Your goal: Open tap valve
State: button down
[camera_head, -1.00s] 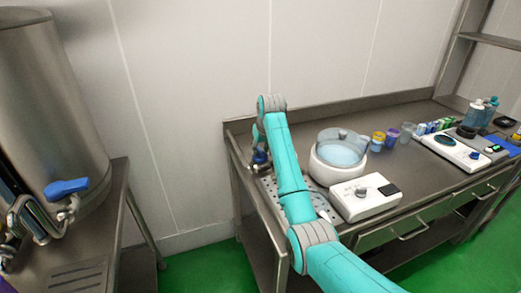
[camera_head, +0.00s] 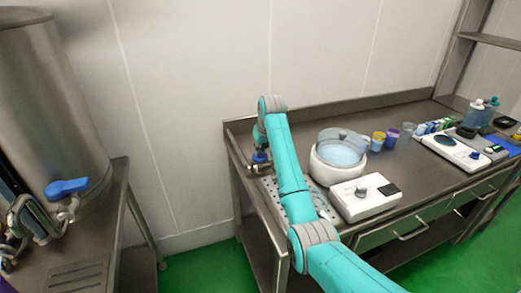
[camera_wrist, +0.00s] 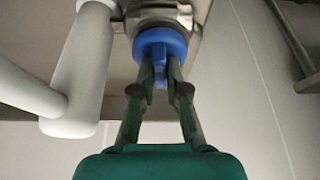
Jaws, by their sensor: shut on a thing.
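The tap (camera_wrist: 165,15) shows in the wrist view as a metal body with a blue valve handle (camera_wrist: 159,42). My gripper (camera_wrist: 161,72) is shut on the handle's narrow blue tab, with a finger on each side. In the head view the blue handle (camera_head: 260,157) is small, at the left end of the steel counter. My gripper (camera_head: 260,142) is just above it, partly hidden by my turquoise arm. Another tap with a blue lever (camera_head: 67,187) is on the large steel tank (camera_head: 48,90) at the left, away from my gripper.
A perforated drip tray (camera_head: 270,188) lies below my arm. A white device with a clear-lidded bowl (camera_head: 338,163) and a white control box (camera_head: 365,197) stand close to its right. Several cups and bottles stand farther right. A white pipe (camera_wrist: 80,75) is left of my gripper in the wrist view.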

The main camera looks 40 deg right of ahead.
jog(key=n+y, duration=0.2)
jog(key=n, duration=0.4)
jog(key=shift+d, duration=0.15)
jog(key=shift+n+g+y, duration=0.2)
jog(key=shift+n+y, duration=0.35)
jog(key=shift+n, duration=0.75)
jog(key=shift+n+g+y, duration=0.2)
jog(key=shift+n+y, duration=0.35)
jog(key=shift+n, duration=0.75)
jog(key=c, duration=1.2)
grip_release()
jog(key=shift+d, duration=0.1)
jog(key=v, duration=0.7)
jog(key=shift+r, duration=0.3)
jog(key=shift+w, duration=0.1)
